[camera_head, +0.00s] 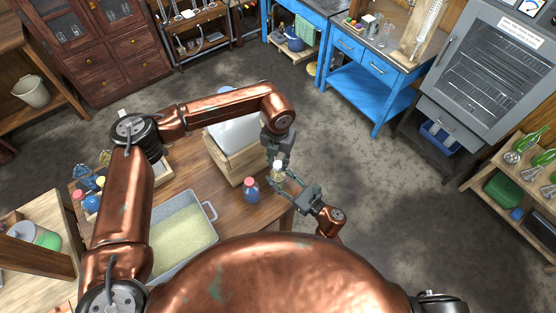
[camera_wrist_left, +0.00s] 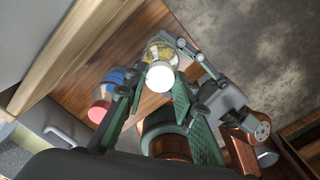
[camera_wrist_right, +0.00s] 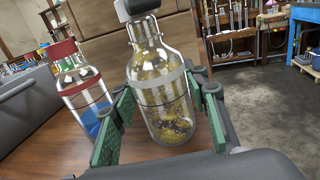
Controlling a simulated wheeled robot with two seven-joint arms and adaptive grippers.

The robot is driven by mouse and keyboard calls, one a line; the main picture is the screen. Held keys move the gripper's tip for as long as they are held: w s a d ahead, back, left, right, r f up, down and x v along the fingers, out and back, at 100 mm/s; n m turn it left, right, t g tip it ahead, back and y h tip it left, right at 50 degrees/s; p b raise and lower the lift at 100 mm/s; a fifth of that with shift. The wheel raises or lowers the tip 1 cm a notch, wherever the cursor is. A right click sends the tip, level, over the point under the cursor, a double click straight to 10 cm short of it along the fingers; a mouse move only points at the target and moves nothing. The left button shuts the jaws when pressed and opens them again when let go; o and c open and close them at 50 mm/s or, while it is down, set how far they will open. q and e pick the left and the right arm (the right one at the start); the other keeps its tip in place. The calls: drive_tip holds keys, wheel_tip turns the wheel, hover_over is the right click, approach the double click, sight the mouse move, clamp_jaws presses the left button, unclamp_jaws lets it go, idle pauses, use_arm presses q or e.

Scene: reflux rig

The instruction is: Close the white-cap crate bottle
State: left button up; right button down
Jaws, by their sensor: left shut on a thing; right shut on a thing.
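The bottle (camera_head: 279,174) is clear glass with yellowish bits inside and a grey band. It stands upright near the table's front right edge and also shows in the right wrist view (camera_wrist_right: 160,92). My right gripper (camera_head: 284,180) is shut on its body, one finger on each side. My left gripper (camera_head: 276,154) comes down from above at the bottle's top, shut on the white cap (camera_wrist_left: 160,77). In the right wrist view a dark piece covers the top of the neck, so I cannot tell how the cap sits there.
A red-capped bottle with blue liquid (camera_head: 251,190) stands close to the left of the held bottle. Behind is a wooden crate (camera_head: 236,160). A grey tray of pale grains (camera_head: 211,211) lies to the left. Open floor lies beyond the table's right edge.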

use_arm(q)
drive_tip(key=shift+f, duration=0.55)
idle(0.5)
